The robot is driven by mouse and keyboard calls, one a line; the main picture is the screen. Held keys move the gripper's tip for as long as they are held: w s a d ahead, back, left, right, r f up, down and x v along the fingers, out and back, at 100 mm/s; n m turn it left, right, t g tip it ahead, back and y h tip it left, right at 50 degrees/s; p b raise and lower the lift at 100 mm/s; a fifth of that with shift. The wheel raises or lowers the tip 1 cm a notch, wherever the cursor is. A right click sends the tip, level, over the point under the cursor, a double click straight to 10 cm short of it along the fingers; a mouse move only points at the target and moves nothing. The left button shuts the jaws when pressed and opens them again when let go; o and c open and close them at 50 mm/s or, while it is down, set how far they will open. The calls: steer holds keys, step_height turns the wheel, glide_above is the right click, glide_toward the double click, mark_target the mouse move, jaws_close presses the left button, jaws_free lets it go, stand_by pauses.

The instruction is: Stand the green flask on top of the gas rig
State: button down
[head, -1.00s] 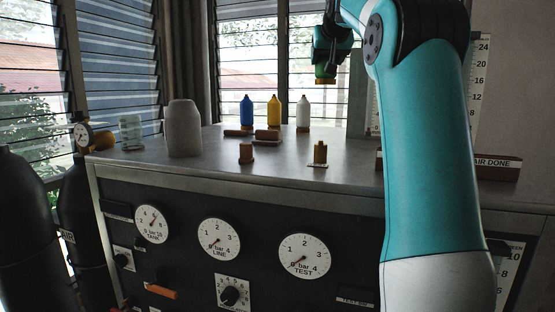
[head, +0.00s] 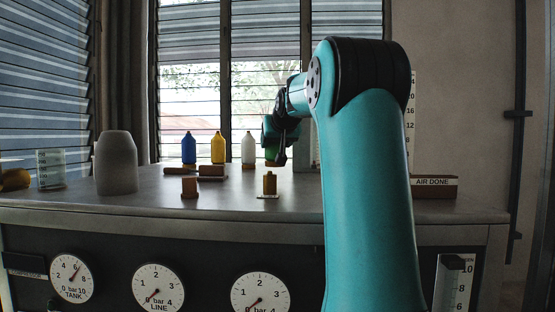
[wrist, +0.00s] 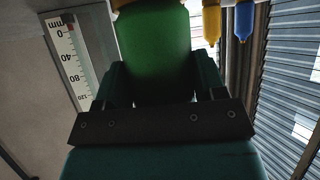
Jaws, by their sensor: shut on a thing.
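The green flask (head: 271,154) is held in my gripper (head: 274,148), which is shut on it. It is right of the white flask, low by the top of the gas rig (head: 335,192). I cannot tell whether its base touches the surface. In the wrist view the green flask (wrist: 155,50) fills the space between the fingers of my gripper (wrist: 160,82). My arm hides part of the rig top to the right.
Blue (head: 189,149), yellow (head: 218,149) and white (head: 248,148) flasks stand in a row left of the green one. Brown blocks (head: 190,188) and a small brass piece (head: 269,184) lie in front. A grey jar (head: 115,163) stands left; an AIR DONE box (head: 435,186) sits right.

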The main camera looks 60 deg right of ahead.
steer(key=shift+f, duration=2.15)
steer(key=shift+s, duration=0.1)
steer(key=shift+f, duration=0.2)
steer(key=shift+c, duration=0.9)
jaws_free()
steer(key=shift+r, duration=0.35)
steer(key=b+v, duration=0.2)
steer(key=v, duration=0.9)
steer(key=shift+s+a, duration=0.25)
steer(key=shift+s, duration=0.05)
